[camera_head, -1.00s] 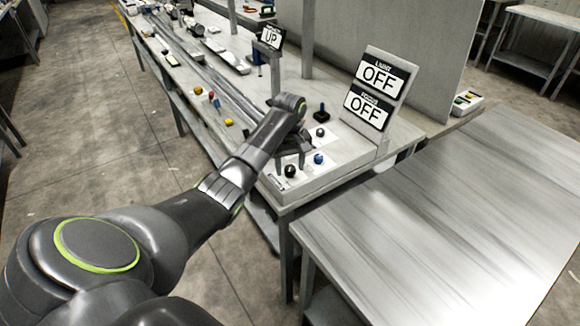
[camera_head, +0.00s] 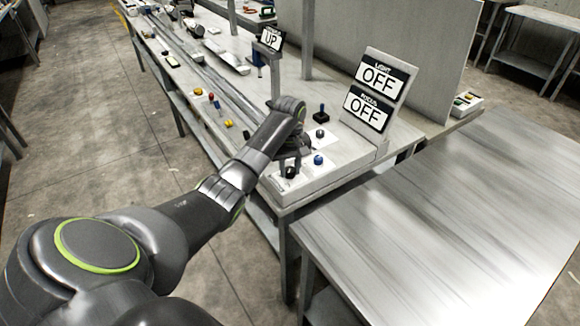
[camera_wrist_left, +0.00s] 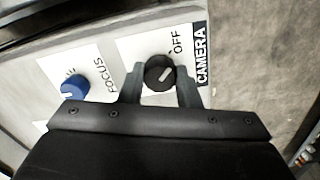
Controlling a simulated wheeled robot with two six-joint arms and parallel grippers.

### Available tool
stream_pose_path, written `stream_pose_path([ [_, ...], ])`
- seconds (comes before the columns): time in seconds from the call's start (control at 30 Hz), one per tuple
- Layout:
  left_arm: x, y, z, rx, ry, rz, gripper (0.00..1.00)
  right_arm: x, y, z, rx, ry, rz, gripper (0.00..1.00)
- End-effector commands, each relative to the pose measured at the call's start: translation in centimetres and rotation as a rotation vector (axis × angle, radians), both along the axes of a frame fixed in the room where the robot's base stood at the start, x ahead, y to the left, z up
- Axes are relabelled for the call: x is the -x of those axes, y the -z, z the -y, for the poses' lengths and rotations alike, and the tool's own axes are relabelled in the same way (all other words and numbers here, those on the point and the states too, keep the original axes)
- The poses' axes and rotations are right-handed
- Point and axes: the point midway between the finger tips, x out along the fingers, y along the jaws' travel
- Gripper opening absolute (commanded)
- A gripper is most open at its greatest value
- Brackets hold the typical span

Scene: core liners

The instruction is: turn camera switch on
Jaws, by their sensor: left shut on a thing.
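The camera switch (camera_wrist_left: 158,74) is a black rotary knob with a pale pointer line, on a white plate marked CAMERA and OFF. In the left wrist view my left gripper (camera_wrist_left: 160,82) has its two fingers on either side of the knob, shut on it. The pointer leans toward the OFF mark. In the head view the knob (camera_head: 290,172) shows dark at the panel's near end, partly covered by my left gripper (camera_head: 285,165). My right gripper is not in view.
A blue FOCUS knob (camera_wrist_left: 74,87) sits beside the camera knob. A sign stand (camera_head: 378,88) reads LIGHT OFF and FOCUS OFF. Another sign (camera_head: 271,38) reads UP. A bare metal table (camera_head: 450,215) stands at the right. A black joystick-like control (camera_head: 320,113) is farther along the bench.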

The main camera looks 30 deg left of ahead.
Motion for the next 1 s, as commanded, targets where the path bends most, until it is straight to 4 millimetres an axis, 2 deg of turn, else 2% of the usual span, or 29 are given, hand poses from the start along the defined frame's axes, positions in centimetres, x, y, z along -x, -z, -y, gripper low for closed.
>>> stream_pose_path([
  [0.27,0.0,-0.6,0.0,0.000,0.158,-0.003,0.07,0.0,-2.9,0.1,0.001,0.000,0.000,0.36],
  [0.5,0.0,-0.6,0.0,0.000,0.378,-0.002,0.07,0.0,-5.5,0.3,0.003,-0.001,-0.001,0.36],
  [1.0,-0.1,-0.4,0.0,0.000,0.853,0.000,0.07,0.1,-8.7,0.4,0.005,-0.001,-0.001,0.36],
])
